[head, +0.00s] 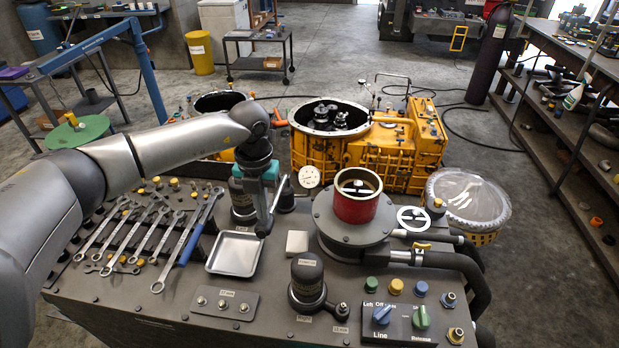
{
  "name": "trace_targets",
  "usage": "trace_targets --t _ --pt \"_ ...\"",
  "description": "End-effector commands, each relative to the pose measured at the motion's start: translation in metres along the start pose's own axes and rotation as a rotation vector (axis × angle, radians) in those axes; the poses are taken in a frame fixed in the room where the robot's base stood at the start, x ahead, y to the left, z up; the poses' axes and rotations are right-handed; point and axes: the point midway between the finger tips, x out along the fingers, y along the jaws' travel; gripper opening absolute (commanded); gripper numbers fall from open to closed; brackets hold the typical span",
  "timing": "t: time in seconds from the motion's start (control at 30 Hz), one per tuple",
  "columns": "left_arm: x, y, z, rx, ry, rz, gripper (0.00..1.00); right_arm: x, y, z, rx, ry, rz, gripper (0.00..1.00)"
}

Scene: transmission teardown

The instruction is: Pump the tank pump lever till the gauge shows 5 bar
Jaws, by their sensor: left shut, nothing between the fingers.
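My left gripper (265,228) comes in from the left, points down over the bench and is shut with nothing in it. A thin silver bar (281,192), which looks like the pump lever, slants beside its right side; I cannot tell whether they touch. A dark cylindrical pump body (241,203) stands just behind and left of the gripper, partly hidden by it. The round white gauge (309,177) is right of the gripper at the bench's back edge; its needle is too small to read. My right gripper is out of view.
Several wrenches (150,235) lie left, next to an empty metal tray (234,254). A red cylinder (357,207) on a round grey fixture stands right, and a black knobbed unit (307,277) in front. Yellow transmission housings (375,150) stand behind the bench.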

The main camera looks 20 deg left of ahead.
Motion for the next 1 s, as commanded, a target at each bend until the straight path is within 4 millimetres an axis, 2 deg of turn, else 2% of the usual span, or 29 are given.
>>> trace_targets --t 0.17,0.9,1.0 --pt "0.010 0.000 0.000 0.000 0.000 0.000 0.00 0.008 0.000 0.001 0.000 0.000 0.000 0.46" --pt "0.078 0.000 0.000 0.000 -0.001 0.000 0.00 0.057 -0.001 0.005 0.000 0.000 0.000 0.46" --pt "0.079 0.000 0.001 0.000 -0.002 -0.001 0.00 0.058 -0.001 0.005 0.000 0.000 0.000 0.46"
